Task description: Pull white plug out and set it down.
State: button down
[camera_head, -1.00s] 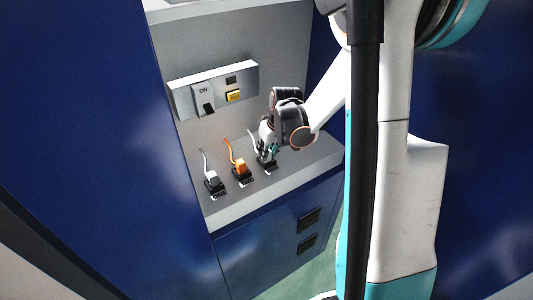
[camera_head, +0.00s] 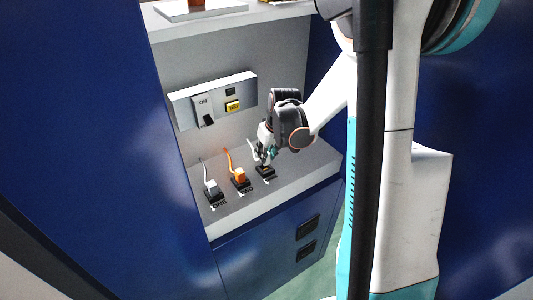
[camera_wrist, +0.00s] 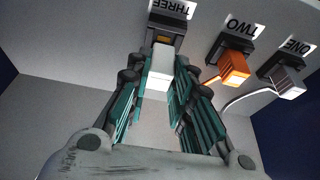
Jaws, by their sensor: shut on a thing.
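My gripper (camera_head: 265,154) is shut on the white plug (camera_wrist: 160,68), which sits between its green-padded fingers in the wrist view. The plug is just above the black socket marked THREE (camera_wrist: 167,29), whose yellowish opening shows, so it looks clear of the socket. That socket also shows in the head view (camera_head: 265,173) below the fingertips. In the head view the fingers mostly hide the plug.
An orange plug (camera_wrist: 235,68) sits in socket TWO and a pale grey plug (camera_wrist: 289,83) in socket ONE, both with cords. A panel with a switch (camera_head: 204,111) and yellow button (camera_head: 233,105) is on the back wall. The grey counter (camera_head: 290,178) is bare toward its right and front.

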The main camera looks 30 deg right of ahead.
jog(key=shift+r+p, duration=0.85)
jog(key=shift+r, duration=0.6)
